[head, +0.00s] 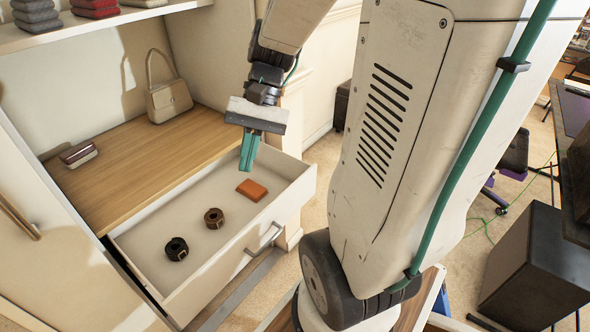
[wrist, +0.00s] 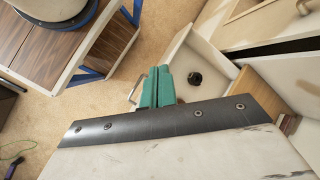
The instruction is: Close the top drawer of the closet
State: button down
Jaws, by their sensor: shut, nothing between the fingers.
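The top drawer (head: 215,232) of the closet is pulled out below the wooden shelf. It holds two rolled belts, one black (head: 176,249) and one brown (head: 214,218), and an orange wallet (head: 252,190). Its metal handle (head: 264,238) is on the front panel. My gripper (head: 246,168) is shut and empty, pointing down over the drawer's far right part in the head view. In the wrist view my teal fingers (wrist: 157,88) cover part of the drawer (wrist: 190,42), and the handle (wrist: 135,88) shows beside them. I cannot tell whether they touch the drawer.
A wooden closet shelf (head: 130,165) with a beige handbag (head: 168,98) and a small box (head: 78,154) lies behind the drawer. A closet door (head: 50,235) stands at the left. A black cabinet (head: 540,268) and a desk are at the right. Carpet is free beside the closet.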

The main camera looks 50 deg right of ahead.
jog(key=w+d+f+m+t+y, duration=0.1)
jog(key=d+f+m+t+y, duration=0.2)
jog(key=d+f+m+t, duration=0.6)
jog(key=w+d+f+m+t+y, duration=0.15)
jog(key=d+f+m, duration=0.45)
jog(key=d, duration=0.7)
jog(key=s+d+f+m+t+h, duration=0.45)
jog(key=s+d+f+m, duration=0.2)
jog(key=f, duration=0.35)
jog(key=s+d+f+m+t+h, duration=0.4)
jog(key=s+d+f+m+h, duration=0.25)
jog(key=f, duration=0.35)
jog(key=w, duration=1.3)
jog(key=shift+w+a+r+y, duration=0.2)
jog(key=shift+a+y, duration=0.15)
jog(key=shift+a, duration=0.05)
